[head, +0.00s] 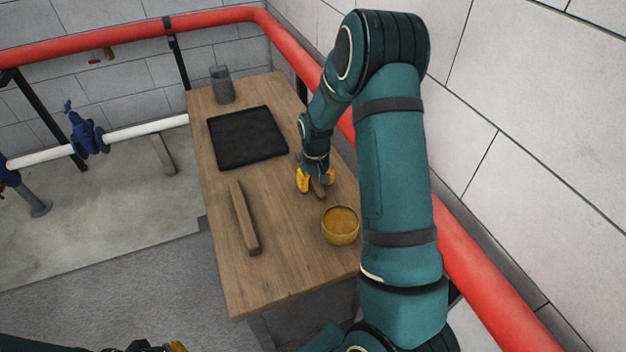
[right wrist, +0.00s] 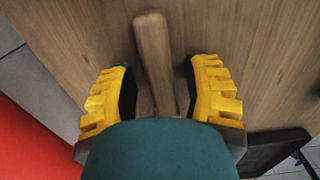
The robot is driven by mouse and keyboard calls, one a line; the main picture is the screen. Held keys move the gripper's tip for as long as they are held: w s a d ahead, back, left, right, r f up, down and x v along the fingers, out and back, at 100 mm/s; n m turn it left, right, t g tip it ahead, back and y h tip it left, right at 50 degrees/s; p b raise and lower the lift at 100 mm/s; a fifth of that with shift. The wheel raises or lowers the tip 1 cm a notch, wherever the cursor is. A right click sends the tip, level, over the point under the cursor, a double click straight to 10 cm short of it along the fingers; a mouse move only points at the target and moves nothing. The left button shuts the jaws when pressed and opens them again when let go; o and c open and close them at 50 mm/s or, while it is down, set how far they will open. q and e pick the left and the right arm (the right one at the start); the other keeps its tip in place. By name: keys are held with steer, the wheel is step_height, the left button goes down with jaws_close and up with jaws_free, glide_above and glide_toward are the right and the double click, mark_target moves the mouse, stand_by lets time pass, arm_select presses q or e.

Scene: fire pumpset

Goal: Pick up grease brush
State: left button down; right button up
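The grease brush shows as a wooden handle (right wrist: 154,60) in the right wrist view, lying on the table between the yellow fingers of my right gripper (right wrist: 164,92). There is a gap on each side of the handle, so the gripper is open around it. Its lower end is hidden behind my wrist. In the head view my right gripper (head: 317,182) points down at the table's right side, and a short piece of the brush handle (head: 320,189) shows by the fingers. A small part of my left gripper (head: 165,347) shows at the bottom edge; its fingers cannot be made out.
A yellow bowl (head: 341,226) stands on the wooden table (head: 285,265) just in front of my right gripper. A long wooden bar (head: 245,218) lies to the left. A black tray (head: 246,138) and a grey cup (head: 222,84) stand farther back. A red pipe (head: 470,249) runs along the right wall.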

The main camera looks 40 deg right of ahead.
mark_target(315, 181)
jaws_close()
steer(key=shift+r, duration=0.1)
step_height(315, 181, up, 10)
steer(key=shift+f+p, duration=0.1)
steer(key=shift+p, duration=1.1)
